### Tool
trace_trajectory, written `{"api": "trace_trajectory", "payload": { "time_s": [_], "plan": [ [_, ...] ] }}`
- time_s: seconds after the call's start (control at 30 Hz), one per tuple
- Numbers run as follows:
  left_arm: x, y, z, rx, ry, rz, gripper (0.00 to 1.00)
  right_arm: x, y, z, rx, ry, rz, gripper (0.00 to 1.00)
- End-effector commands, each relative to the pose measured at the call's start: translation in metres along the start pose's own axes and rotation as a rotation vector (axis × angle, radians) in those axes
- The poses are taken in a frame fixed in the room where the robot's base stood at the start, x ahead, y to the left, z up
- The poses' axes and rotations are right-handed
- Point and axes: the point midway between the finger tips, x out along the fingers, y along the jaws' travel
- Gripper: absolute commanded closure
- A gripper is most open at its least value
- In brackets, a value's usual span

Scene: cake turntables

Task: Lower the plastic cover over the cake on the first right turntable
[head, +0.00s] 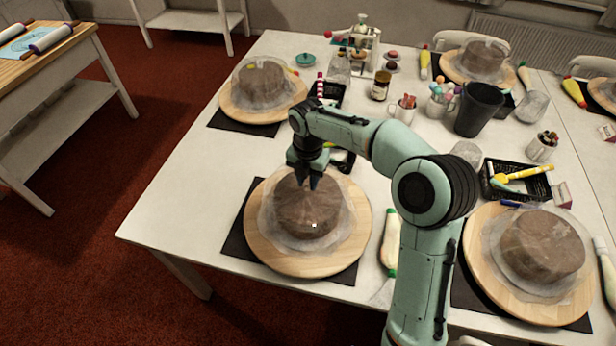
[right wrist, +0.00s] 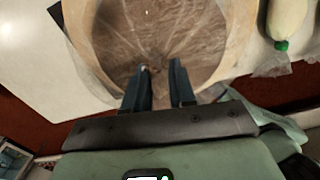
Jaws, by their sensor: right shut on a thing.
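A brown round cake (head: 305,215) sits on the near round wooden turntable (head: 345,255), on a black mat. A clear, wrinkled plastic cover (head: 268,222) lies over this cake and spreads around its base onto the board. My right gripper (head: 311,186) points down at the top of the cake, shut on the plastic cover. In the right wrist view the fingers (right wrist: 160,75) reach the cover (right wrist: 165,45), and its creases run together near the left fingertip. My left gripper is not in view.
Other plastic-covered cakes stand on a turntable at right (head: 540,300) and one at back left (head: 235,105). A piping bag (head: 390,245) with a green tip lies just right of the near turntable. A black bin (head: 478,110) and cups stand farther back. The table's left side is clear.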

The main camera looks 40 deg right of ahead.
Motion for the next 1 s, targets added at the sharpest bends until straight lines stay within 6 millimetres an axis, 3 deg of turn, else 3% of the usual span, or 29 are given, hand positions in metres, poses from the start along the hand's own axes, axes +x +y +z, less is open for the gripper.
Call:
{"api": "trace_trajectory", "payload": {
  "time_s": [1.0],
  "plan": [
    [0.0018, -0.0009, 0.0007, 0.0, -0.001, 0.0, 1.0, 0.009, -0.0001, 0.0001, 0.0, 0.0, 0.0, 1.0]
  ]
}}
